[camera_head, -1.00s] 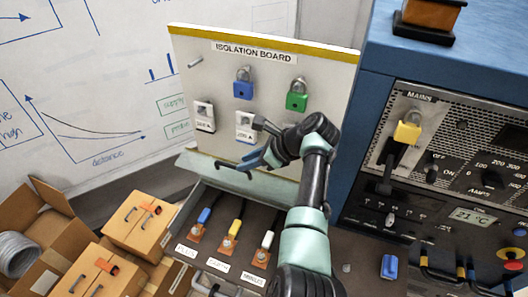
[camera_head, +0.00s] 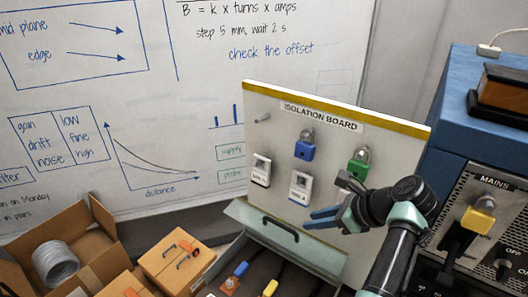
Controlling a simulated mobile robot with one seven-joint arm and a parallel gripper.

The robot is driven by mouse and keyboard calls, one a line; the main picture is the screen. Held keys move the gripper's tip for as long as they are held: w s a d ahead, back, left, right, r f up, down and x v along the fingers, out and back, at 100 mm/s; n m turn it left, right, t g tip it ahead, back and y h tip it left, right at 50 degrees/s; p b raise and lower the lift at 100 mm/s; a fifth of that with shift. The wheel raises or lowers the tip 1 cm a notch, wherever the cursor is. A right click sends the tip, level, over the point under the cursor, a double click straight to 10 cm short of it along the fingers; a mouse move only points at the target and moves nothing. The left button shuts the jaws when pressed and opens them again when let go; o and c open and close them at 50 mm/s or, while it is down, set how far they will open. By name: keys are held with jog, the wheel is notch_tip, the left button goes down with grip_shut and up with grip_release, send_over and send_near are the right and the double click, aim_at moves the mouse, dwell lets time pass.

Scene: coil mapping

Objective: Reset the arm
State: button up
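My arm reaches up from the lower right, and its bent black and pale-green wrist shows in the head view. My gripper (camera_head: 309,219) points left in front of the lower part of the isolation board (camera_head: 390,130). Its two blue fingers look slightly apart, with nothing visible between them. The gripper appears above the pale-green front of the open drawer (camera_head: 250,221), near its dark handle; I cannot tell the exact gap.
The board holds a blue padlock (camera_head: 304,151), a green padlock (camera_head: 357,169) and white tags (camera_head: 300,187). The blue cabinet (camera_head: 455,100), with a yellow padlock (camera_head: 478,217), stands at right. Cardboard boxes (camera_head: 172,262) and a wire coil (camera_head: 55,263) lie at lower left.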

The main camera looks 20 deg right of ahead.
jog(key=w+a+r+n+t+h, duration=0.5)
jog(key=a+r+n, duration=0.5)
jog(key=n, duration=0.5)
jog(key=s+a+r+n+t, duration=0.2)
jog(key=s+a+r+n, duration=0.1)
jog(key=a+r+n, duration=0.45)
jog(key=s+a+r+n+t, duration=0.3)
jog(key=s+a+r+n, duration=0.1)
jog(key=a+r+n, duration=0.3)
jog(key=s+r+t+b, duration=0.2)
jog(key=s+r+t, duration=0.3)
jog(key=r, duration=0.5)
jog(key=s+r+m+t+b, duration=0.1)
jog(key=s+r+t, duration=0.4)
jog(key=r, duration=0.6)
jog(key=s+b, duration=0.1)
jog(key=s, duration=0.1)
jog(key=shift+s+a+b, duration=0.3)
jog(key=shift+s, duration=0.05)
